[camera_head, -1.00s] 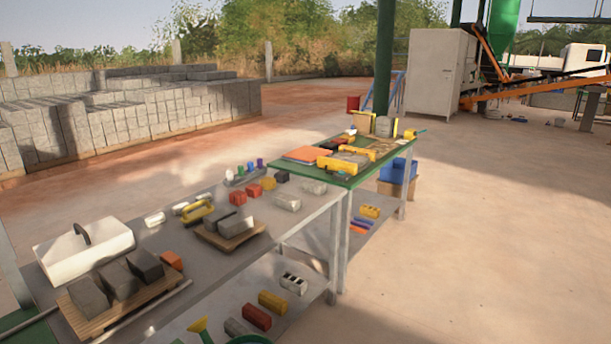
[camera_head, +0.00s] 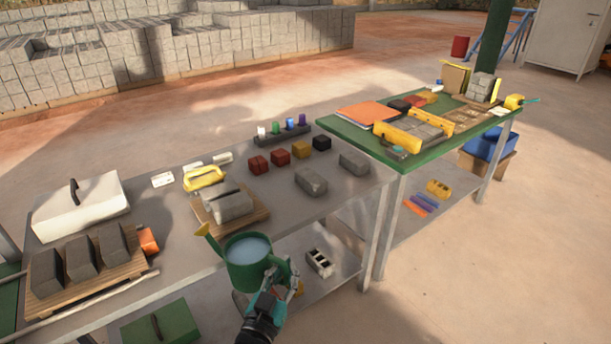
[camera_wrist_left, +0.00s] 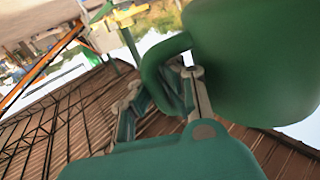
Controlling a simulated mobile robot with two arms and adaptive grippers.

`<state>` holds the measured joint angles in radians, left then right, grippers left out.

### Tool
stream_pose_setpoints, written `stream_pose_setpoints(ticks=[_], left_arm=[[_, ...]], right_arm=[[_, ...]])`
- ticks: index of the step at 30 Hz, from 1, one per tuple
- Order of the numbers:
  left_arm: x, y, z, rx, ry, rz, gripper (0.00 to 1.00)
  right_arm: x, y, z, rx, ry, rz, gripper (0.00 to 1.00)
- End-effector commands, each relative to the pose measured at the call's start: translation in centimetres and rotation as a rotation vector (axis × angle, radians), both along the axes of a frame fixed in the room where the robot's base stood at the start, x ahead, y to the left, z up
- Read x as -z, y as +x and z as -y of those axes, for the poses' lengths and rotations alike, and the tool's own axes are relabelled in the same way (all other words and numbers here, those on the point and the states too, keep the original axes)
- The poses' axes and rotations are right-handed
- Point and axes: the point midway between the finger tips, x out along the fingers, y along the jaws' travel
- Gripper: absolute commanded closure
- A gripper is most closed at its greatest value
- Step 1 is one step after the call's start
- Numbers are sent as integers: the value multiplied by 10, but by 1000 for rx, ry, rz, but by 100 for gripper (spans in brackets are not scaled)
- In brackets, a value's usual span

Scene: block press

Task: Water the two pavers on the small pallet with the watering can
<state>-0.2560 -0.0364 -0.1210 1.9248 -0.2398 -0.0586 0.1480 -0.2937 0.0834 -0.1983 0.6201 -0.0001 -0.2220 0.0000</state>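The green watering can (camera_head: 247,275) is in front of the table's near edge, upright, with pale water showing in its open top. Its yellow spout end (camera_head: 202,230) points left, just short of the small pallet (camera_head: 257,217). Two grey pavers (camera_head: 233,207) lie side by side on that pallet. My left gripper (camera_head: 272,277) is shut on the can's handle at the can's right side. In the left wrist view its fingers (camera_wrist_left: 160,95) sit on either side of the green handle (camera_wrist_left: 158,62), and the can body fills the upper right. My right gripper is not in view.
A larger pallet (camera_head: 132,268) with three dark blocks and a white box (camera_head: 85,208) stand at the left. A yellow-handled tool (camera_head: 204,179) lies behind the small pallet. Coloured cubes (camera_head: 280,157) and grey blocks (camera_head: 311,181) lie to its right.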

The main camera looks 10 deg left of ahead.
Motion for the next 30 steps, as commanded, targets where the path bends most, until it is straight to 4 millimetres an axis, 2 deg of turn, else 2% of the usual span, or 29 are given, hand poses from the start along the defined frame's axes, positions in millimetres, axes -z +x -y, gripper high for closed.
stream_pose_setpoints(ticks=[1,6,9,12,15,18,23,30], left_arm=[[-19,30,2,10,13,24,100],[-45,111,5,28,43,46,100],[-63,147,3,32,58,56,100],[-76,171,1,31,67,60,100],[-85,186,0,30,73,63,100],[-89,192,-1,29,70,63,100],[-95,193,0,28,19,51,100],[-108,192,4,25,-150,10,100]], right_arm=[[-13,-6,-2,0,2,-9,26],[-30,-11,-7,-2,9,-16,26],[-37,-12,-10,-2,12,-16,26],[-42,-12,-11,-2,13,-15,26],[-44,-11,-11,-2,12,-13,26],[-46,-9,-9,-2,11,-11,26],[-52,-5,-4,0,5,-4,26],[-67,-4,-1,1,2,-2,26]])
